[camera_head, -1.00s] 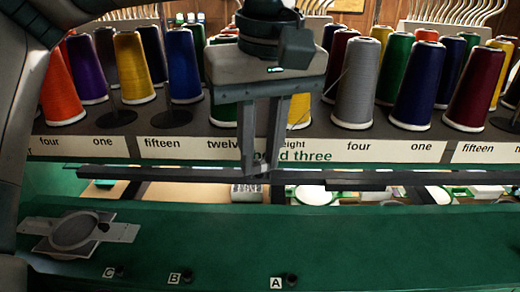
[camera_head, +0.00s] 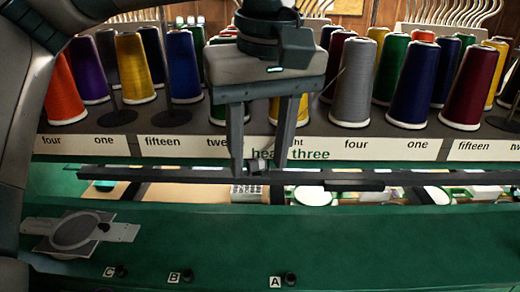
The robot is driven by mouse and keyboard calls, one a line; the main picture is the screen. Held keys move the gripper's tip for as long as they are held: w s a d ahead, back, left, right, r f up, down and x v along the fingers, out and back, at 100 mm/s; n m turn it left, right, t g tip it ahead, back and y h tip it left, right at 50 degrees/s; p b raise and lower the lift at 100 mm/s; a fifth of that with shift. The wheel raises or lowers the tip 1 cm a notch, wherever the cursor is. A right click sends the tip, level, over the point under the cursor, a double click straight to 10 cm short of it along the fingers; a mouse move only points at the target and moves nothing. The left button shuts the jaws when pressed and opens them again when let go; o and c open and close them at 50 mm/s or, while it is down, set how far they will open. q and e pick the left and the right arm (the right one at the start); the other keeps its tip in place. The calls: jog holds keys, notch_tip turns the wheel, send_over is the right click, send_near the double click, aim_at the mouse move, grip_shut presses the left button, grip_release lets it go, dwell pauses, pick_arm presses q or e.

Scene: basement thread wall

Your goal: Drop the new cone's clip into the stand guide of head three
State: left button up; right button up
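My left gripper (camera_head: 256,166) points down in the middle of the view, in front of the label strip of head three (camera_head: 316,154). Its two fingers stand apart higher up. Something small and dark lies between or behind the tips, and I cannot tell whether it is the clip. A grey cone (camera_head: 355,85) stands just right of the gripper. A thin thread runs from near its top toward the gripper and is lost behind it. No stand guide can be made out clearly. My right gripper is not in view.
Rows of coloured cones stand on the rack, such as a dark blue one (camera_head: 415,88) and a maroon one (camera_head: 467,88). A dark rail (camera_head: 400,179) crosses below the labels. The green table (camera_head: 370,245) is mostly clear, with a grey hoop (camera_head: 76,231) at left.

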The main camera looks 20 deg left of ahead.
pick_arm(q)
jog(key=shift+f, duration=0.2)
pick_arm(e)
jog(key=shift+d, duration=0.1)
pick_arm(q)
jog(key=shift+d+r+p, duration=0.1)
jog(key=shift+r+p, duration=0.5)
jog(key=shift+r, duration=0.2)
notch_tip(320, 180, up, 7)
jog(key=p, duration=0.3)
jog(key=shift+s+d+f+p, duration=0.2)
jog(key=shift+s+d+p, duration=0.1)
jog(key=shift+s+p, duration=0.15)
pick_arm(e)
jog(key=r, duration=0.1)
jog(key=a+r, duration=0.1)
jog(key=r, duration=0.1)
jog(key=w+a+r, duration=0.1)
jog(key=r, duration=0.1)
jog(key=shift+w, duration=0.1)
pick_arm(q)
jog(key=shift+s, duration=0.1)
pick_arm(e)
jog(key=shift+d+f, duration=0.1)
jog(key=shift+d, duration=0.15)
